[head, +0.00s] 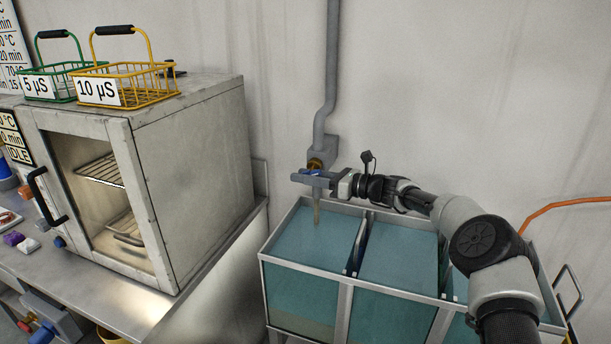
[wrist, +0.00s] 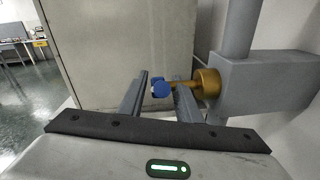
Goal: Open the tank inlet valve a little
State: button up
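The tank inlet valve has a blue handle (wrist: 159,88) on a brass body (wrist: 207,83), fixed to a grey block at the foot of a wall pipe. In the head view the brass body (head: 316,163) shows just above my gripper (head: 308,180), and the handle is mostly hidden by it. In the wrist view my gripper (wrist: 161,92) is open, with its two fingers on either side of the handle. A gap shows beside the handle; contact is not clear. A pale, narrow shape hangs below the valve toward the tank (head: 303,262).
The tank's metal frame and blue-green compartments lie below my arm. A grey oven (head: 195,165) stands left on a steel bench (head: 215,290), with a green basket (head: 52,85) and a yellow basket (head: 150,88) on top. An orange hose (head: 565,204) runs at right.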

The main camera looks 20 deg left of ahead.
jog(key=shift+d, duration=0.15)
jog(key=s+d+r, duration=0.1)
jog(key=d, duration=1.6)
jog(key=shift+s, duration=0.2)
jog(key=s+d+r+n+g+h+p, duration=0.1)
jog(key=s+r+n+h+p, duration=0.1)
jog(key=s+r+n+h, duration=0.4)
jog(key=s+r+n+g+h+p, duration=0.1)
jog(key=s+r+n+h+p, duration=0.2)
jog(key=s, duration=0.6)
jog(key=s+d+r+n+t+h+p, duration=0.2)
jog(key=s+d+r+n, duration=0.1)
jog(key=s+d, duration=0.5)
jog(key=s+d+r+n+t+h+p, duration=0.2)
jog(key=s+d+n, duration=0.3)
jog(key=s+d, duration=0.3)
jog(key=s+d+r+n+t+h+p, duration=0.2)
jog(key=s+d+r+n+h, duration=0.2)
jog(key=s+d, duration=0.4)
jog(key=shift+s+d+r, duration=0.35)
jog(key=shift+s+r, duration=0.05)
jog(key=shift+s, duration=0.6)
